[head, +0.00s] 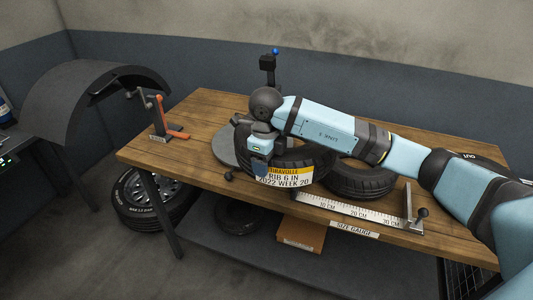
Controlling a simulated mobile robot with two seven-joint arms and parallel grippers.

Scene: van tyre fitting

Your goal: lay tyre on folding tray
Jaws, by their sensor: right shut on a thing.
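A black tyre (321,160) with a yellow and white label reading "RIB 6 IN 2022 WEEK 20" is at the middle of the wooden workbench. My right gripper (259,167) reaches over it from the right and is shut on its near left side. The arm hides part of the tyre, and I cannot tell whether it touches the bench. A grey round plate (224,149) shows behind and left of the tyre. I cannot make out a folding tray in this view. My left gripper is not in view.
On the workbench (200,110), another tyre (362,181) lies at right, behind a size gauge (350,212). An orange-handled clamp (172,131) stands at the left end. A wheel (140,198) and an orange box (302,232) are below. A dark curved hood (75,90) stands left.

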